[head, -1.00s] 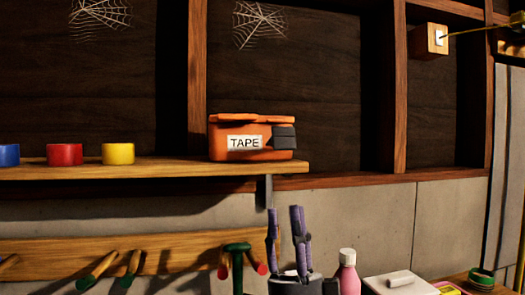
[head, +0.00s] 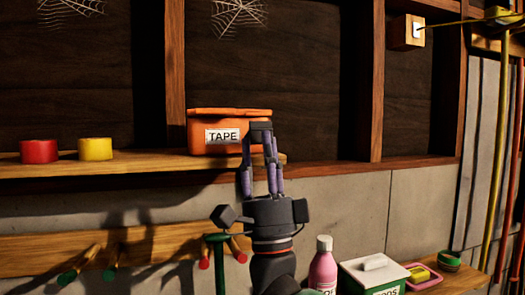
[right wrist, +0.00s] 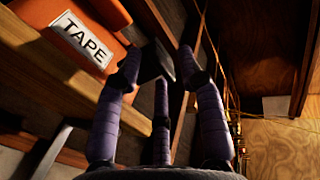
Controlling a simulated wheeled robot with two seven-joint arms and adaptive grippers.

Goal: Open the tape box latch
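The orange tape box (head: 198,141), with a white "TAPE" label, sits lidded at the right end of the wooden shelf. Its dark grey latch (head: 261,127) is on the right part of its front, its lower part hidden behind my fingers. My right gripper (head: 257,140) is raised from below, its purple fingers apart just in front of the latch. In the right wrist view, the box (right wrist: 62,42) is at the upper left and the dark latch (right wrist: 155,62) shows between the spread fingertips (right wrist: 158,62). I cannot tell whether they touch it. My left gripper is not in view.
Red (head: 38,151) and yellow (head: 95,149) tape rolls stand left of the box on the shelf (head: 140,166). Below are a rack (head: 40,258) with hanging tools, a pink bottle (head: 322,268) and a white-lidded green box (head: 374,272). Space right of the tape box is open.

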